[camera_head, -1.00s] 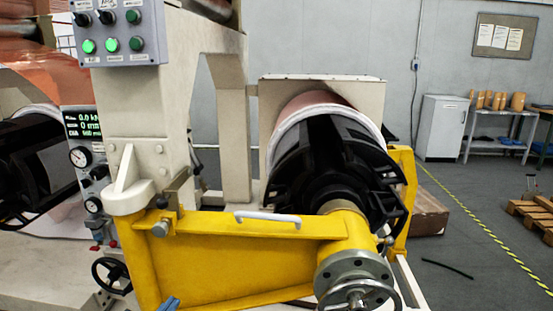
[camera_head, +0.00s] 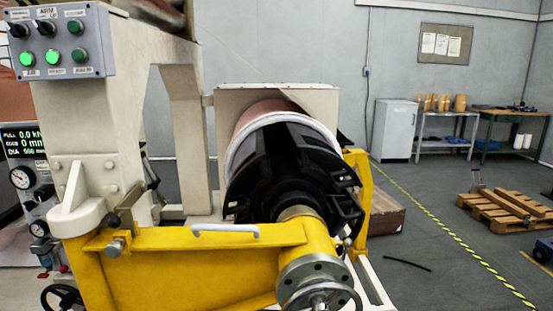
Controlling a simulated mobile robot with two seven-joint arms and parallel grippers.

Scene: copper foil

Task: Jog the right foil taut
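The right foil roll (camera_head: 262,115) sits on a black chuck (camera_head: 290,165) in the right-hand unwind stand, behind a yellow swing arm (camera_head: 180,275). Only a copper-coloured strip of the foil shows above its white edge ring, so I cannot tell whether it is taut or slack. A display panel (camera_head: 24,142) and a round gauge (camera_head: 22,178) are at the left edge. Neither of my grippers shows.
A handwheel (camera_head: 320,298) stands at the front of the yellow arm. A yellow-black floor line (camera_head: 445,232) runs along open floor at the right. A pallet (camera_head: 505,206), white cabinet (camera_head: 395,130) and benches (camera_head: 510,113) stand farther back.

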